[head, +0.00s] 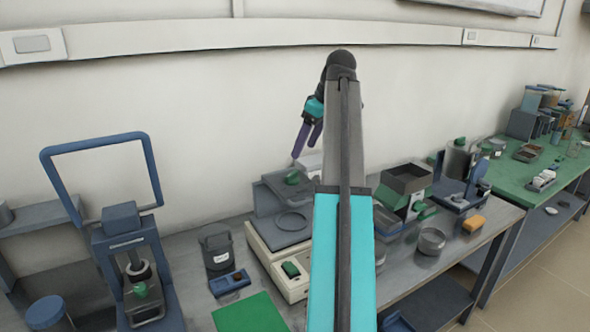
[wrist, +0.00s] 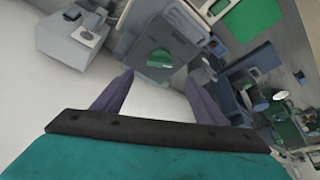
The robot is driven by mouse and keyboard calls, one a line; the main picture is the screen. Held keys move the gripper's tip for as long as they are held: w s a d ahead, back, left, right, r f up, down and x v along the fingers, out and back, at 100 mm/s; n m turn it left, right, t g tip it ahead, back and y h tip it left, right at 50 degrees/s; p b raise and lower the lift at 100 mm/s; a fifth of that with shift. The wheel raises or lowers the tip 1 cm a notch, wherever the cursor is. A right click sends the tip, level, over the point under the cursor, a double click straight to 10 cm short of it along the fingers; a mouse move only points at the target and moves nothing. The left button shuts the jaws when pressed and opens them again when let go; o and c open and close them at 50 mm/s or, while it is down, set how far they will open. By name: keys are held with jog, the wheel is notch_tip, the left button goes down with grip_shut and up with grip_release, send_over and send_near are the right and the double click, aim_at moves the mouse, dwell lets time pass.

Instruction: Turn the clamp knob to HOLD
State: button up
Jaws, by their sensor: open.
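My gripper (head: 306,150) hangs in front of the wall above the bench, pointing down. Its two purple fingers (wrist: 160,77) are spread apart with nothing between them. In the wrist view the same green knob (wrist: 160,58) shows just beyond the fingertips on a dark grey plate. No HOLD marking is readable, and I cannot tell for certain that this is the clamp knob. My arm hides the instrument's right side.
A blue-framed press (head: 126,245) with another green knob (head: 140,289) stands at left. A dark canister (head: 216,248) and green mat (head: 250,314) are near the instrument. To the right are a dark open box (head: 405,180), a round dish (head: 431,240) and a blue stand (head: 460,190).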

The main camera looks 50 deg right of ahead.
aim_at(292, 173)
jog(key=p+x, duration=0.1)
jog(key=x, duration=0.9)
jog(key=shift+w+f, duration=0.1)
jog(key=shift+f, duration=0.05)
